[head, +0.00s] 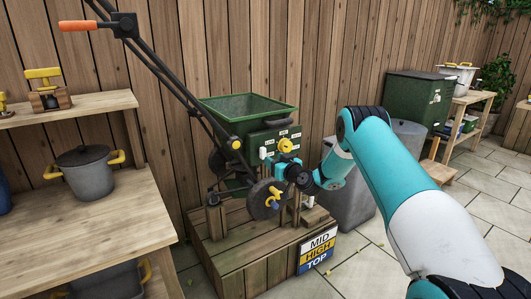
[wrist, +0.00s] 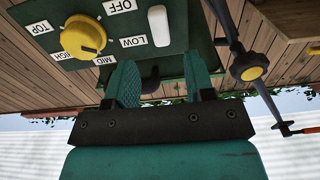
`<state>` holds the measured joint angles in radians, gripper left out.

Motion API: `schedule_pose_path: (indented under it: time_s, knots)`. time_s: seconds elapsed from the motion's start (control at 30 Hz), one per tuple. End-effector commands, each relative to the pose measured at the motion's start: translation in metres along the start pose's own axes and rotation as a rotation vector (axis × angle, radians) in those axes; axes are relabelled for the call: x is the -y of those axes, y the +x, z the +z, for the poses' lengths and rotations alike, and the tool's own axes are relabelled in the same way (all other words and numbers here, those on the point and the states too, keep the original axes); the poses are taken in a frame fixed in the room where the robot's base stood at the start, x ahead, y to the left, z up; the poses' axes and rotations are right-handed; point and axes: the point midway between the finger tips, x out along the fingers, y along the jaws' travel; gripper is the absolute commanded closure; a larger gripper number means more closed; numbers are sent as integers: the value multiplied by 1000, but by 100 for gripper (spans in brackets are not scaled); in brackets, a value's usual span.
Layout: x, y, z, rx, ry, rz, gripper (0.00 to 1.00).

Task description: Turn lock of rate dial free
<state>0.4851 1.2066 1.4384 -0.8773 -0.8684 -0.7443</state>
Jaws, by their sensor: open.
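A yellow rate dial (wrist: 83,37) sits on a dark green panel (wrist: 178,60), ringed by OFF, LOW, MID, HIGH and TOP labels. It also shows in the head view (head: 286,145) on the front of the green spreader (head: 250,104). A white upright piece (wrist: 158,26) stands beside the dial, near LOW; I cannot tell if it is the lock. A small dark bent part (wrist: 151,80) shows between my fingers, apart from both. My gripper (wrist: 161,78) is open, close to the panel's lower edge. In the head view my gripper (head: 276,171) is just below the dial.
The spreader stands on a wooden platform (head: 245,262) with a MID, HIGH, TOP sign (head: 318,251). Its dark handle bar (head: 165,75) slants up left. A bench with a grey pot (head: 88,177) is at left. A grey bin (head: 350,190) stands behind my arm. Paving at right is fairly open.

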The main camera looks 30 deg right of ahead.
Motion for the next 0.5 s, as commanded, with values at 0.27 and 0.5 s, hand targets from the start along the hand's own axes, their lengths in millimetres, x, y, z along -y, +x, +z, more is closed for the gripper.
schedule_pose_path:
  time_s: [0.27,0.5]
  knots:
    - [1,50,1,-2,0,-2,51]
    - [0,66,0,0,1,0,51]
